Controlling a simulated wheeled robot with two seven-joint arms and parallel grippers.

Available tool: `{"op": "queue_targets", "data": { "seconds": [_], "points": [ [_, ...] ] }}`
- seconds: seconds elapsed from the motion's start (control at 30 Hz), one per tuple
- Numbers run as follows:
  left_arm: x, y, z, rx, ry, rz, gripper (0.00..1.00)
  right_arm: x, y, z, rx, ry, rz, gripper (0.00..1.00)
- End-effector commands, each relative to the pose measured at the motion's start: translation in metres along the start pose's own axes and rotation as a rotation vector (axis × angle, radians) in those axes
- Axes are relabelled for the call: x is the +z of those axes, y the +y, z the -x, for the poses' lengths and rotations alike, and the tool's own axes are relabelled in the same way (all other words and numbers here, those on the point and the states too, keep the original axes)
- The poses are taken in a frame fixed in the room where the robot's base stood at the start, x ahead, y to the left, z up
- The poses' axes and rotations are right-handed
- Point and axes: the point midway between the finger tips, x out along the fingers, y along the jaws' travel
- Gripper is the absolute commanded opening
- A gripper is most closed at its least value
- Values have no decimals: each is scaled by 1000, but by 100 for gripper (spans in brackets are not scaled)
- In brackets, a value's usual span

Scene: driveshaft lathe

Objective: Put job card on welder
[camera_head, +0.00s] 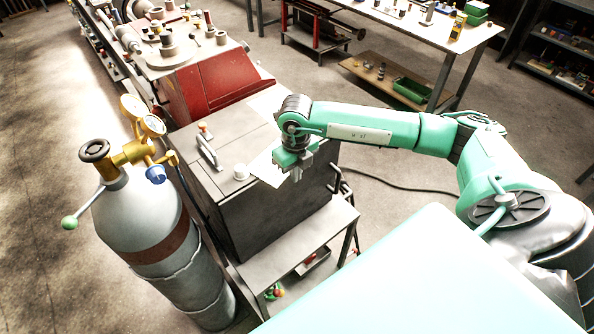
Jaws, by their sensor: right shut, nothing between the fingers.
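The welder is a dark grey box (262,222) with a lighter top and a carrying handle. A flat white sheet, which looks like the job card (265,168), lies at the right part of the welder's top. My right gripper (289,178) points down beside the card's right end. Its fingers are shut and empty. My right wrist hides part of the card and the welder's top edge, so I cannot tell whether the card overhangs. My left gripper is not in view.
A gas cylinder (145,225) with gauges stands left of the welder. A red lathe (205,88) stands behind. A workbench (450,34) is at the back right. A cable crosses the open floor.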

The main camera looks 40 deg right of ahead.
Motion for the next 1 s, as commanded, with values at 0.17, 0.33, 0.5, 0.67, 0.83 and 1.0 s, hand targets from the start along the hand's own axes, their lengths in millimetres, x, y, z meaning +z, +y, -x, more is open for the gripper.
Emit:
{"op": "queue_targets", "data": {
  "seconds": [0.17, 0.33, 0.5, 0.67, 0.83, 1.0],
  "points": [
    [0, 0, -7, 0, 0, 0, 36, 7, 0, -2, 0, -2, -1, 0],
    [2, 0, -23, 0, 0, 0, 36, 26, 0, -4, 1, -4, 0, 0],
    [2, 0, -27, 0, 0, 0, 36, 35, 0, 0, 0, -1, -1, 0],
    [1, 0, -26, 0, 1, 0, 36, 35, 0, 1, 0, 0, 0, 0],
    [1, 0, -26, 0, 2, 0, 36, 35, -1, 0, 0, 0, 0, 0],
    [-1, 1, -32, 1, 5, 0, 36, 35, -8, -2, -1, -1, 0, 0]
  ]
}}
